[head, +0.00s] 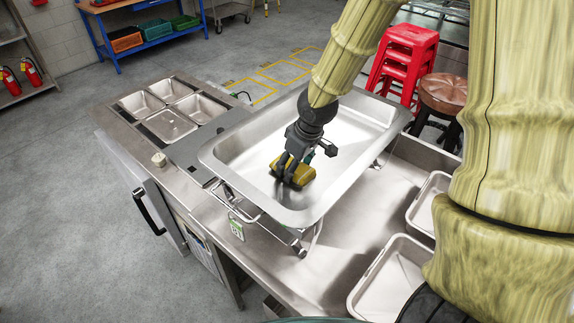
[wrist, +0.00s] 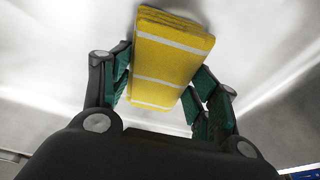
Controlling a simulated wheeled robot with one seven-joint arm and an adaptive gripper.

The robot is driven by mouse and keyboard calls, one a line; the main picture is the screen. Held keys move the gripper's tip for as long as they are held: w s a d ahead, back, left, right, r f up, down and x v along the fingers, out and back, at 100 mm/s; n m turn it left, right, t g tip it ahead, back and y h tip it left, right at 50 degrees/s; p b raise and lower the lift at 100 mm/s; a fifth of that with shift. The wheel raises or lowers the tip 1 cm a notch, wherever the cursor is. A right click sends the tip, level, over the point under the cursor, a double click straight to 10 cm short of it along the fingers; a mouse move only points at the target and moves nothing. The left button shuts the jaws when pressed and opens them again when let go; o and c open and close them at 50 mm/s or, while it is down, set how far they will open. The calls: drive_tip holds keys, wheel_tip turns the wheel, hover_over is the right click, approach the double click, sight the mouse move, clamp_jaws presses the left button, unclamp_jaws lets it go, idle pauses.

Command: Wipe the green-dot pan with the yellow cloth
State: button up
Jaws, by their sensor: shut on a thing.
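The yellow cloth (head: 296,173), folded with white stripes, is held between the fingers of my gripper (head: 291,172). In the wrist view the cloth (wrist: 172,58) sits between the green-padded fingers of my gripper (wrist: 162,98), with the pale pan behind it. The large rectangular metal pan (head: 240,150) rests on a wire stand on the counter. My gripper is inside the pan, low over its floor; I cannot tell whether the cloth touches it. A green-and-white tag (head: 237,230) hangs below the pan's near left side. I cannot make out a green dot on it.
Steel inserts (head: 172,125) sit in the counter (head: 340,232) at left. Two shallow trays (head: 390,280) lie at right. Red stools (head: 403,55) and a brown-topped stool (head: 443,92) stand behind. The pan's raised rim surrounds my gripper.

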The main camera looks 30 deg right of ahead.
sight(307, 168)
drive_tip(key=shift+s+d+f, duration=0.1)
drive_tip(key=shift+s+d, duration=0.15)
drive_tip(key=shift+s, duration=0.5)
drive_tip(key=shift+s+d, duration=0.25)
drive_tip(key=shift+s, duration=0.5)
drive_tip(key=shift+p, duration=0.3)
